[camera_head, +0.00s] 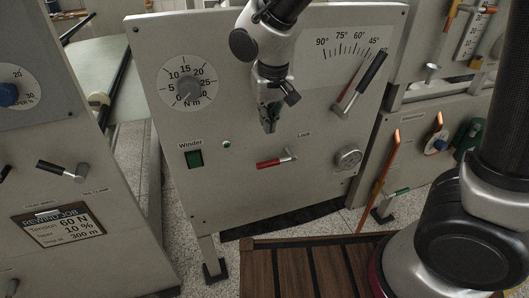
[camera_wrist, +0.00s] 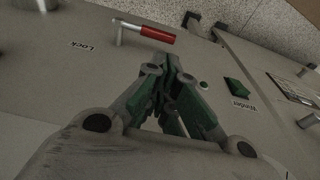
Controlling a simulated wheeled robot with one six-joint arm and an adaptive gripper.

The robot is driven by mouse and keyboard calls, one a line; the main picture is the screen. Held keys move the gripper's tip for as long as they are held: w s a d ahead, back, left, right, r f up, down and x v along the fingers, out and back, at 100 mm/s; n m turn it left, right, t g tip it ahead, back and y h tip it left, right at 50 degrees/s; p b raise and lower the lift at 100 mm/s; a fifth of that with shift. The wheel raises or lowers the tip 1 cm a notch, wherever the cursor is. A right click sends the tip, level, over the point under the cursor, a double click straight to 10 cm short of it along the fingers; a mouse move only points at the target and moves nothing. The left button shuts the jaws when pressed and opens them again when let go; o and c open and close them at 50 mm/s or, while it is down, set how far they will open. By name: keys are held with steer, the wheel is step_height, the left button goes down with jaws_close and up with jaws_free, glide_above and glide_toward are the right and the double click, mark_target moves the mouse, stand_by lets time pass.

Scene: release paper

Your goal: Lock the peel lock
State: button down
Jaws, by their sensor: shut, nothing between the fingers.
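The lock lever, with a red grip (camera_head: 269,163) and a metal pivot at its right end, lies nearly level on the grey panel below the "Lock" label. It also shows in the wrist view (camera_wrist: 157,34), beyond my fingertips. My gripper (camera_head: 269,128) is shut and empty, pointing down in front of the panel above the lever. In the wrist view its green-padded fingers (camera_wrist: 172,62) come together just short of the red grip, apart from it in the picture.
The panel (camera_head: 225,200) also bears a torque dial (camera_head: 188,88), a green Winder switch (camera_head: 194,159) and a round knob (camera_head: 348,158). A side console (camera_head: 40,140) stands left. Orange-handled levers (camera_head: 391,150) stand right. The panel around the red lever is clear.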

steer(key=f, duration=0.4)
steer(key=w+f, duration=0.1)
steer(key=f, duration=0.3)
steer(key=w+f, duration=0.1)
steer(key=f, duration=0.3)
steer(key=shift+w+a+f, duration=0.2)
steer(key=shift+a+f, duration=0.1)
steer(key=shift+f, duration=0.1)
